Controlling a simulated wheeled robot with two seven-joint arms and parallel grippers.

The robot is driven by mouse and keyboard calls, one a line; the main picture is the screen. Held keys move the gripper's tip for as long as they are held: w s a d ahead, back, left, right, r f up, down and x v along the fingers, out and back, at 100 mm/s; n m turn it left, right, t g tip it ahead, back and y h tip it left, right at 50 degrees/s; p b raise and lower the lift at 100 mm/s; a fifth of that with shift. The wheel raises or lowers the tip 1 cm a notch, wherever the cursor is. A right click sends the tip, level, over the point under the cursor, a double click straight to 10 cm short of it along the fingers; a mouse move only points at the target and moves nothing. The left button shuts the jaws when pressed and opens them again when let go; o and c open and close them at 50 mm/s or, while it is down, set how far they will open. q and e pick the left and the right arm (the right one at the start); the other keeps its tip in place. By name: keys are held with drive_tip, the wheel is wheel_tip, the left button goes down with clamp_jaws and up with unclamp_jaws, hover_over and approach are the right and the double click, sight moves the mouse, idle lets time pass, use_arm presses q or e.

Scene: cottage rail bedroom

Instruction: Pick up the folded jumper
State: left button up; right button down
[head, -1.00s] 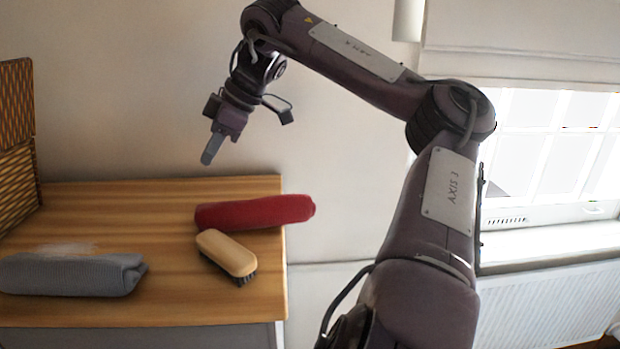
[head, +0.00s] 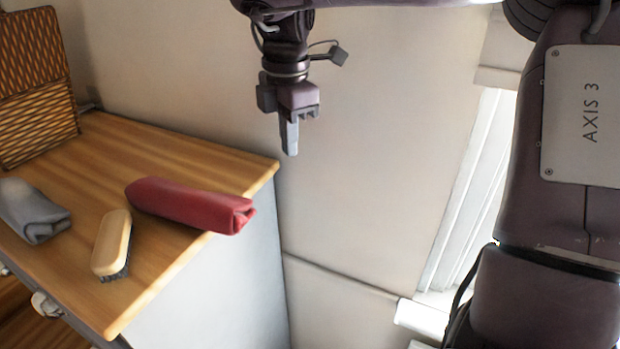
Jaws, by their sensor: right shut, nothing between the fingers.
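A grey folded knit bundle (head: 34,212) lies at the left of the wooden dresser top (head: 150,148), cut off by the picture's left edge. A red rolled or folded cloth (head: 190,204) lies near the dresser's right edge, its end slightly past that edge. I cannot tell for sure which of the two is the jumper. My right gripper (head: 290,138) points down, shut and empty, in the air above and to the right of the red cloth, touching nothing. My left gripper is not in view.
A wooden brush (head: 112,243) with dark bristles lies between the two cloths. A woven patterned box or panel (head: 36,85) stands at the back left. The wall (head: 350,190) is behind, with a window (head: 465,200) at the right.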

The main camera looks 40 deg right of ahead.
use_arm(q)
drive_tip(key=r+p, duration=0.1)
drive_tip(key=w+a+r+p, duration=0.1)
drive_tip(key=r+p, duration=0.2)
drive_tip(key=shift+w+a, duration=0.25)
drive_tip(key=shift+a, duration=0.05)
use_arm(e)
drive_tip(key=w+a+f, duration=0.1)
drive_tip(key=a+f, duration=0.3)
drive_tip(key=f, duration=0.6)
drive_tip(key=shift+a, duration=0.35)
drive_tip(key=shift+s, duration=0.1)
